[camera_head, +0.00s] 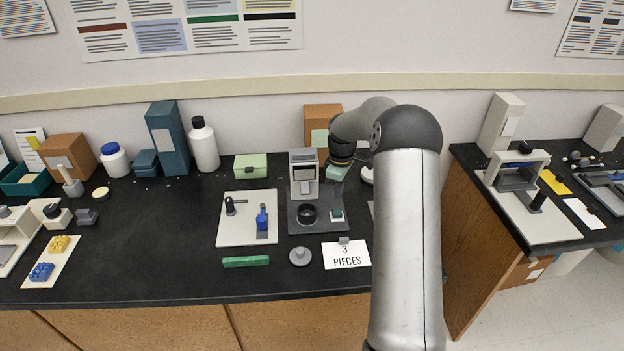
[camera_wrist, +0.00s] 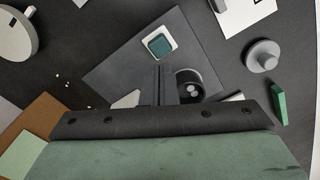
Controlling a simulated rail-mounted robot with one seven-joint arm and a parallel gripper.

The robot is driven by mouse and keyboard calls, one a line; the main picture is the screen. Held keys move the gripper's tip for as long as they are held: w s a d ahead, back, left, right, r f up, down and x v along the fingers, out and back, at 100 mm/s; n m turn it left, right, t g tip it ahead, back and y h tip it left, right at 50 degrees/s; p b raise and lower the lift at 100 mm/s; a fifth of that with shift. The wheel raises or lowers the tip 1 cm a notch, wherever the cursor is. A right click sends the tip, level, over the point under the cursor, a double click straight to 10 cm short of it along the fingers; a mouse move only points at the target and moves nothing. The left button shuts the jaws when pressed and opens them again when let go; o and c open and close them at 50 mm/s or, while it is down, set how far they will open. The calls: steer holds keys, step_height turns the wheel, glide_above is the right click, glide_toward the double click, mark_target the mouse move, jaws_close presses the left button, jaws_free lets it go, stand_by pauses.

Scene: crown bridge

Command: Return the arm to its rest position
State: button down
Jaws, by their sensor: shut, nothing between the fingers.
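My arm reaches over the black bench in the head view. My gripper (camera_head: 336,172), with a greenish body, is beside the grey device (camera_head: 304,172), above the right side of its dark base. In the wrist view its fingers (camera_wrist: 160,80) are together with nothing between them. Below them are the dark base plate (camera_wrist: 125,67), a black cup (camera_wrist: 188,88) with small pale pieces inside, and a teal block (camera_wrist: 160,45) on a white pad. The gripper touches none of these as far as I can see. My arm hides part of the bench to the right.
A green bar (camera_head: 245,261), a grey knobbed disc (camera_head: 300,256) and a "3 PIECES" card (camera_head: 346,256) lie in front. Boxes and bottles line the wall. Bench at left centre is clear.

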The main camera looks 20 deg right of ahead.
steer(key=s+a+r+m, duration=0.2)
steer(key=s+a+r, duration=0.3)
steer(key=s, duration=0.3)
steer(key=s+a+r+m, duration=0.2)
steer(key=s+a+r, duration=0.25)
steer(key=s, duration=0.35)
steer(key=s+a+r+m, duration=0.2)
steer(key=s+a+r, duration=0.35)
steer(key=s, duration=0.25)
steer(key=s+a+f+m, duration=0.1)
steer(key=s, duration=0.5)
steer(key=s+a+f+m, duration=0.1)
steer(key=s+a+m, duration=0.1)
steer(key=s, duration=0.4)
steer(key=shift+s+f+t, duration=0.35)
steer(key=shift+s+t, duration=0.05)
